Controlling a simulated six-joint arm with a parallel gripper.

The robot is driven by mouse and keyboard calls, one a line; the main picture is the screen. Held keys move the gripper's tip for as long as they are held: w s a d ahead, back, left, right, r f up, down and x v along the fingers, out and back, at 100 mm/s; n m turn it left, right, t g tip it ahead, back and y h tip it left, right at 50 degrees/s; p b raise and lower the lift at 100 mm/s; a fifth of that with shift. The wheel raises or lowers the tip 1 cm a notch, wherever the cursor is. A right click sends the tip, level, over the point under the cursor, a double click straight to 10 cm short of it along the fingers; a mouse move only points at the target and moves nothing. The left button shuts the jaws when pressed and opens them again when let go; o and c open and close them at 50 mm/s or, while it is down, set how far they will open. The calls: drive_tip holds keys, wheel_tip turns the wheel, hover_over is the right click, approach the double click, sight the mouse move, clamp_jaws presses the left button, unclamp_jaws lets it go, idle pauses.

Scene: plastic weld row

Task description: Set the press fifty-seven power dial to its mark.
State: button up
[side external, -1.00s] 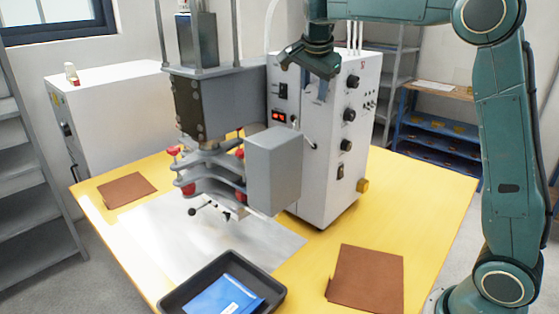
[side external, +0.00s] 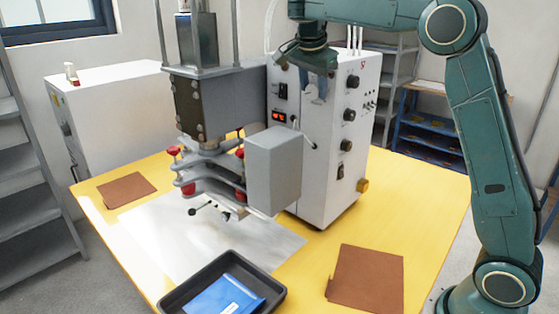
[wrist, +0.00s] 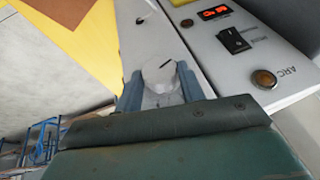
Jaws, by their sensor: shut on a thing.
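The press is a white cabinet (side external: 335,135) with a grey press head (side external: 208,105) at its left. In the wrist view, a pale round dial (wrist: 158,72) with a dark pointer line sits on the cabinet's panel; the line slants toward the upper right. My gripper (wrist: 160,80) is shut on this dial, one blue-grey finger on each side. The dial's mark cannot be made out. In the side view, my gripper (side external: 313,85) points down at the upper part of the cabinet's front face and hides the dial.
Near the dial are a red display (wrist: 214,13), a black switch (wrist: 234,40) and an amber button (wrist: 263,79) labelled ARC. A grey box (side external: 273,170) juts out below. A black tray (side external: 172,300) with a blue packet and brown sheets (side external: 367,278) lie on the yellow table.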

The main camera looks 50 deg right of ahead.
drive_tip(key=shift+d, duration=0.1)
drive_tip(key=o, duration=1)
drive_tip(key=shift+c, duration=0.2)
drive_tip(key=shift+r, duration=0.25)
drive_tip(key=shift+a+r, duration=0.25)
drive_tip(key=shift+r, duration=0.25)
drive_tip(key=shift+s+a+r, duration=0.2)
drive_tip(key=shift+a+r, duration=0.15)
drive_tip(key=shift+r, duration=0.2)
drive_tip(key=s+a, duration=0.5)
drive_tip(key=a, duration=0.6)
drive_tip(key=shift+s, duration=0.1)
